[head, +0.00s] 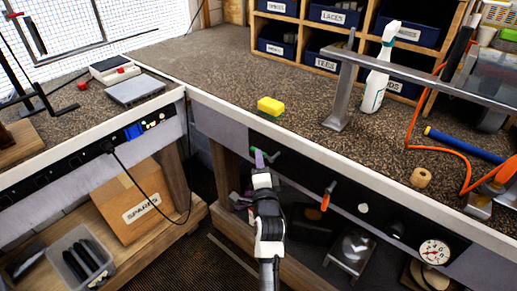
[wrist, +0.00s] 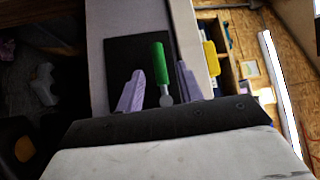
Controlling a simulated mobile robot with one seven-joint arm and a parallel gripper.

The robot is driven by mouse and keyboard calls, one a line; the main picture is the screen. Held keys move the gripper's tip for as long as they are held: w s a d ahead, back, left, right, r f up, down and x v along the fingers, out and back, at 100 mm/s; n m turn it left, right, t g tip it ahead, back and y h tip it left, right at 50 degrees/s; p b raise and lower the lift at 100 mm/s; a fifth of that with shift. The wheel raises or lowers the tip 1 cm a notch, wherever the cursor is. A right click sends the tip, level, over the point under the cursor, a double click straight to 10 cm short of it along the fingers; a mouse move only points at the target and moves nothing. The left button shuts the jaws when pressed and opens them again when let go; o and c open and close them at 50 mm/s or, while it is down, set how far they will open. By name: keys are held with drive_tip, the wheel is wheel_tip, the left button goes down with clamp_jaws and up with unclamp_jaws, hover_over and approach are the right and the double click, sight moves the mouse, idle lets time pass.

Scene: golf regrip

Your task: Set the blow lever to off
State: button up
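A green-handled lever (head: 271,155) is on the black panel strip along the bench front. It also shows in the wrist view (wrist: 159,62), its handle standing out between my two fingers. An orange-handled lever (head: 327,196) sits further right on the same strip. No label tells me which one is the blow lever. My gripper (head: 260,160) is at the green lever, and its pale purple fingers (wrist: 160,78) are open. Gaps show on both sides of the handle in the wrist view, so the fingers do not look closed on it.
A pressure gauge (head: 434,251) and a white knob (head: 363,208) are to the right on the strip. A yellow sponge (head: 270,105) lies on the benchtop above the lever. A steel clamp stand (head: 340,95), spray bottle (head: 378,75) and orange hose (head: 412,125) are further right.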

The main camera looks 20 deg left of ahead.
drive_tip(key=shift+p+x, duration=0.3)
drive_tip(key=shift+x, duration=2.05)
clamp_jaws()
